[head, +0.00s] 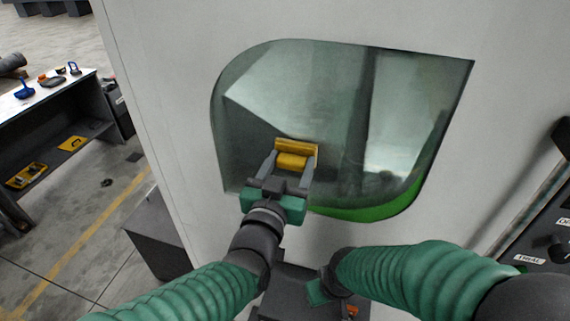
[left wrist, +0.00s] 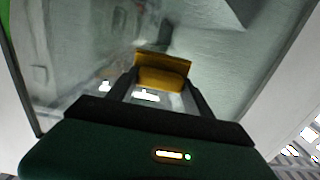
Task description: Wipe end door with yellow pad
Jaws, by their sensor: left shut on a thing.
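The yellow pad (head: 293,161) is held between the fingers of my left gripper (head: 288,168), in front of the lower left part of the glass. In the left wrist view the pad (left wrist: 161,76) sits between the fingertips, its flat face towards the glass; I cannot tell if it touches. The end door (head: 330,110) is a greyish, see-through window with rounded corners in a pale panel, with whitish streaks or reflections and green along its bottom edge. My right gripper (head: 318,292) is low, below the window, mostly hidden by its arm, so its jaws are unclear.
A workbench (head: 50,95) at the left holds a blue scoop (head: 25,90) and small tools, with yellow items on its lower shelf. A dark box (head: 158,235) stands beside the pale panel. A dark labelled control panel (head: 548,240) is at the right.

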